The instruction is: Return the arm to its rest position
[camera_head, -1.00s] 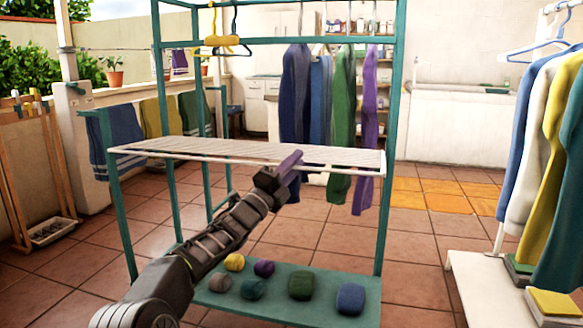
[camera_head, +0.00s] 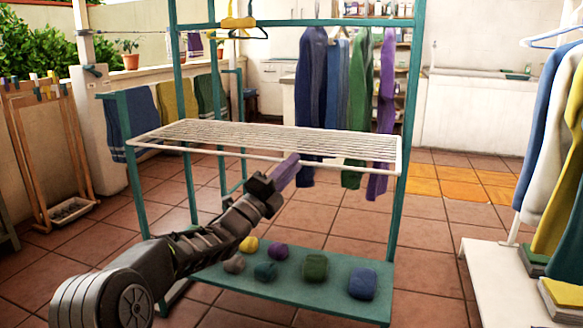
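My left arm comes in from the lower left, and its gripper (camera_head: 275,180) is in front of the teal clothes rack (camera_head: 403,120), at the near edge of the white wire shelf (camera_head: 210,135). The gripper is seen from behind. A purple piece (camera_head: 284,171) shows at its tip and overlaps the shelf's front rail. I cannot tell whether it is held, or whether the fingers are open or shut. My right gripper is not in view.
Several coloured bundles, one of them green (camera_head: 315,266), lie on the rack's low teal shelf (camera_head: 310,300). Garments (camera_head: 357,95) hang behind the wire shelf. A white stand with clothes (camera_head: 548,140) is at right and a wooden frame (camera_head: 75,150) at left.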

